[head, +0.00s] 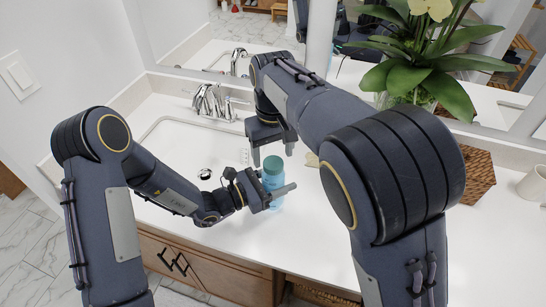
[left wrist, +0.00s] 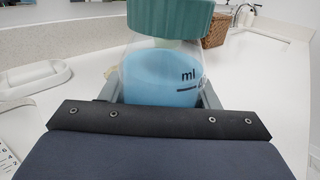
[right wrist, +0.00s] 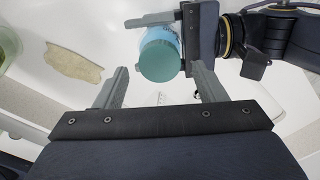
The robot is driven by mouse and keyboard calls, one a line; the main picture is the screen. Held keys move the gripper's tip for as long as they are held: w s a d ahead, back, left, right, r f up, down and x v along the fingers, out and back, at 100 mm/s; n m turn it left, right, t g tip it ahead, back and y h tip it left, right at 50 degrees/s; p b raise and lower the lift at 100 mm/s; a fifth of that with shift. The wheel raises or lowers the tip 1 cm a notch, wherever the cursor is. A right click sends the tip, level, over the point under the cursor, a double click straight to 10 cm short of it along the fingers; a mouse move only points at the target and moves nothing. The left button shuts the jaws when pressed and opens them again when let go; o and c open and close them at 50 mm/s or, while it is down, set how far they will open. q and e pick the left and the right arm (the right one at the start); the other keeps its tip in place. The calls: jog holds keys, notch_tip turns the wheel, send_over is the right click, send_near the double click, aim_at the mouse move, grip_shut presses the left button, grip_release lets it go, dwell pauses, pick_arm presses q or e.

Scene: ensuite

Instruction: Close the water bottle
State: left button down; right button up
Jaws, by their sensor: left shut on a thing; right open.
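The water bottle (left wrist: 165,80) is clear with blue liquid and an "ml" mark. It stands upright by the counter's front in the head view (head: 275,184). A teal cap (left wrist: 170,16) sits over its mouth, with a pale neck showing below it. I cannot tell how tight the cap is. My left gripper (head: 274,193) is shut around the bottle's body from the left. My right gripper (head: 273,153) is open and empty, pointing down above the cap. In the right wrist view the cap (right wrist: 159,61) lies between and beyond the open fingertips, apart from them.
The sink (head: 185,140) with its faucet (head: 208,101) is to the left. A beige item (right wrist: 74,64) lies on the counter near the bottle. A potted plant (head: 415,70), a wicker basket (head: 480,176) and a white cup (head: 533,184) stand to the right.

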notch_tip(320, 180, up, 2)
jog(key=shift+r, duration=0.1)
jog(key=shift+c, duration=0.2)
jog(key=n, duration=0.1)
jog(key=r+n, duration=0.1)
jog(key=shift+r+n, duration=0.3)
jog(key=shift+n, duration=0.1)
jog(key=shift+r+n, duration=0.9)
jog(key=shift+n, duration=0.2)
jog(key=shift+f, duration=0.1)
send_over(273, 186)
jog(key=w, duration=0.3)
jog(key=shift+w+f, duration=0.1)
jog(key=shift+f, duration=3.85)
jog(key=shift+c, duration=0.3)
